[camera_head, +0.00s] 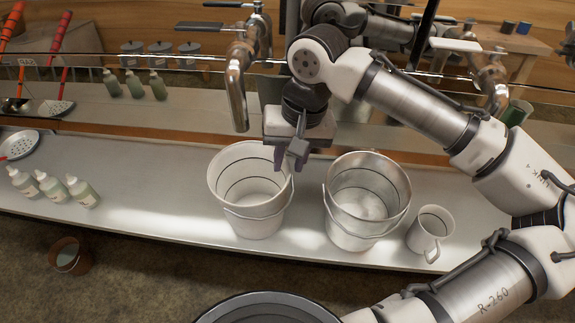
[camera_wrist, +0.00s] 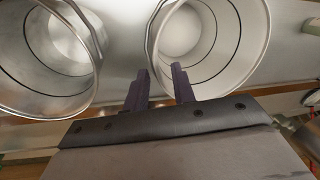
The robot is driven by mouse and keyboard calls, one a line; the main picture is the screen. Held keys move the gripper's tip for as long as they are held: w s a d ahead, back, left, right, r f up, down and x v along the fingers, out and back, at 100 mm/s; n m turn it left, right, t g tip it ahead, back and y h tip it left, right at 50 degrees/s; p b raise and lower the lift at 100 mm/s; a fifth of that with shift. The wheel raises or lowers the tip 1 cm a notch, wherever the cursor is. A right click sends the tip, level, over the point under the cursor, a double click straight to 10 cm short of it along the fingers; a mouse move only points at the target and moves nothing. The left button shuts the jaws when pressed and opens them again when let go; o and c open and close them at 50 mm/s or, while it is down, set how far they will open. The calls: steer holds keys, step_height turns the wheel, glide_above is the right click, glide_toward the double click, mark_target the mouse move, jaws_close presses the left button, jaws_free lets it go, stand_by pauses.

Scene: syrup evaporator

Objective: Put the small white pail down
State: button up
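A white pail (camera_head: 253,220) with dark rings inside and a wire handle hanging at its front stands upright on the metal counter. It also shows in the wrist view (camera_wrist: 222,68). My gripper (camera_head: 289,157) is at its right rim, pointing down. In the wrist view my gripper's two dark fingers (camera_wrist: 160,88) are spread apart, with the pail's rim between them and a gap visible. A similar pail (camera_head: 350,233) stands just to the right, and it shows at the left in the wrist view (camera_wrist: 62,97). Contact of the fingers with the rim is unclear.
A white mug (camera_head: 429,229) stands right of the pails. Several pump bottles (camera_head: 54,188) and a skimmer (camera_head: 17,145) are at the left. A metal tap (camera_head: 237,90) hangs behind the pails. The counter (camera_head: 150,187) is clear between bottles and pails. A brown bucket (camera_head: 68,257) is on the floor.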

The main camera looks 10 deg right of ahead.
step_height(320, 180, up, 10)
steer(key=d, duration=0.1)
steer(key=shift+d+f+b, duration=0.2)
steer(key=shift+d+b, duration=0.15)
steer(key=shift+s+f, duration=0.1)
